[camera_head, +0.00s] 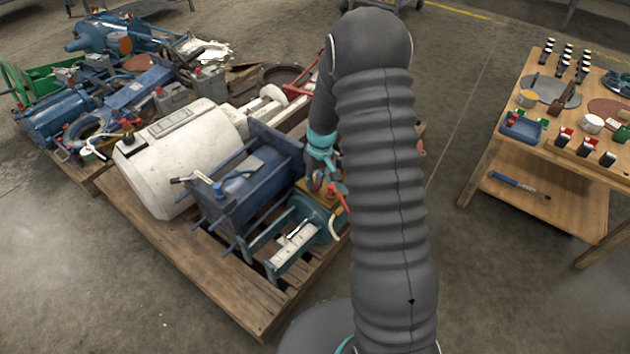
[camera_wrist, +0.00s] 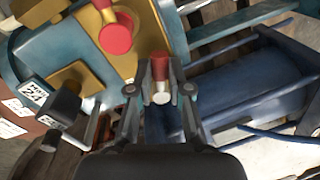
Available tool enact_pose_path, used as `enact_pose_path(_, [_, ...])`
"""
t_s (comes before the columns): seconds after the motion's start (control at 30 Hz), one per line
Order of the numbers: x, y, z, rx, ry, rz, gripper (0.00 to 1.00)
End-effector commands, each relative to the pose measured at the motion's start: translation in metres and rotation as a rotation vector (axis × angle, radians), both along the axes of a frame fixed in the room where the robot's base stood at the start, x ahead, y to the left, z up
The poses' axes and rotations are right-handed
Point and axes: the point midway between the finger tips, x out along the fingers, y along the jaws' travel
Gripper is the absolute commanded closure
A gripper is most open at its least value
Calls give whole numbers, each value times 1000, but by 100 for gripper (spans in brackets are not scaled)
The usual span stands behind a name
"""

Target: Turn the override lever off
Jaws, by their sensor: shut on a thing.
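My gripper (camera_wrist: 160,88) is shut on a red handle (camera_wrist: 160,68) with a pale round end, which shows between its fingertips in the wrist view. This handle appears to be the override lever; its lower part and pivot are hidden. A second red knob (camera_wrist: 115,38) sits on a yellow bracket (camera_wrist: 126,62) to its upper left, apart from my fingers. In the head view, my gripper (camera_head: 322,182) is low over the teal machine (camera_head: 310,215) at the pallet's right side, partly hidden by my arm. A red bar (camera_head: 339,197) shows beside it.
A blue frame (camera_head: 250,180) and a white tank (camera_head: 185,155) crowd the wooden pallet (camera_head: 205,270) on the left. White labels (camera_wrist: 33,92) and a dark box (camera_wrist: 65,102) lie left in the wrist view. A wooden workbench (camera_head: 520,155) stands right, with clear floor before it.

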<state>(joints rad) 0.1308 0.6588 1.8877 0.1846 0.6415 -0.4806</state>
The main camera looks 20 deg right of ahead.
Motion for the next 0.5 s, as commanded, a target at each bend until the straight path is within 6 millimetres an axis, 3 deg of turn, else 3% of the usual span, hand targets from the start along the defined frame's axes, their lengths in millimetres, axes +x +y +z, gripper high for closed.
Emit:
enact_pose_path(0.27, [0, 2, 0, 0, 0, -50, 100])
enact_pose_path(0.5, [-1, 8, 0, 0, -2, -200, 100])
